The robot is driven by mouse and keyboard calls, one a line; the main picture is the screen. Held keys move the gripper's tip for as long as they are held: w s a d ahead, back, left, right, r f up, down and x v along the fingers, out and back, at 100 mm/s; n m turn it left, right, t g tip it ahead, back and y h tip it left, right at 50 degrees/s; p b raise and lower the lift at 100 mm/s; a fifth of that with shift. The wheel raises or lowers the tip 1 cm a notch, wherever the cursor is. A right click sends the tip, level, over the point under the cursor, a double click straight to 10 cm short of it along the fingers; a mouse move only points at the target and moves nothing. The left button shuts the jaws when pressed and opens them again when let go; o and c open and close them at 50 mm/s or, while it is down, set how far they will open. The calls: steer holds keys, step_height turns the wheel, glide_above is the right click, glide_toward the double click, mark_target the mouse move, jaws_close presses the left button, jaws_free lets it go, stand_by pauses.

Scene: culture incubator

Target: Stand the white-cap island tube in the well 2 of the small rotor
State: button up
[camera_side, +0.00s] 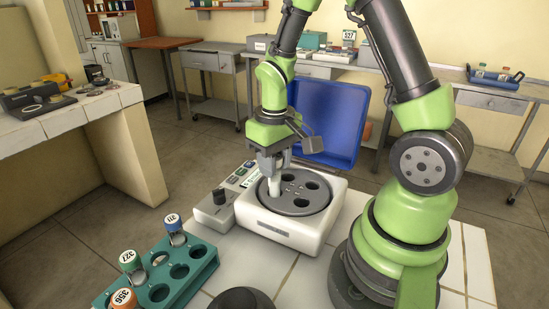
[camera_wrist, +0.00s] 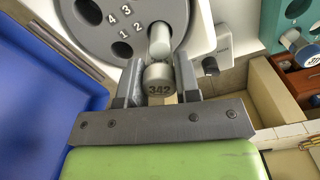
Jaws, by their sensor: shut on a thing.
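A tube with a whitish-grey cap marked 342 (camera_wrist: 159,80) is between the fingers of my gripper (camera_wrist: 159,72), which is shut on it. In the side view, my gripper (camera_side: 273,164) points down over the left part of the small rotor, and the pale tube (camera_side: 274,188) reaches down to the rotor face. The dark grey rotor (camera_side: 290,205) has large round wells; the rotor also shows in the wrist view (camera_wrist: 100,38) with the numbers 1 to 4 near its middle. The tube covers part of the rotor near number 2. I cannot tell whether its lower end is inside a well.
The rotor sits in a white centrifuge (camera_side: 288,231) with its blue lid (camera_side: 335,115) open behind. A teal rack (camera_side: 188,288) at front left holds tubes with blue (camera_side: 172,219), green (camera_side: 129,258) and orange (camera_side: 123,298) caps.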

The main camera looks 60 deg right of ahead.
steer(key=shift+f, duration=1.45)
steer(key=o, duration=1.3)
steer(key=shift+r, duration=0.15)
steer(key=shift+r, duration=3.65)
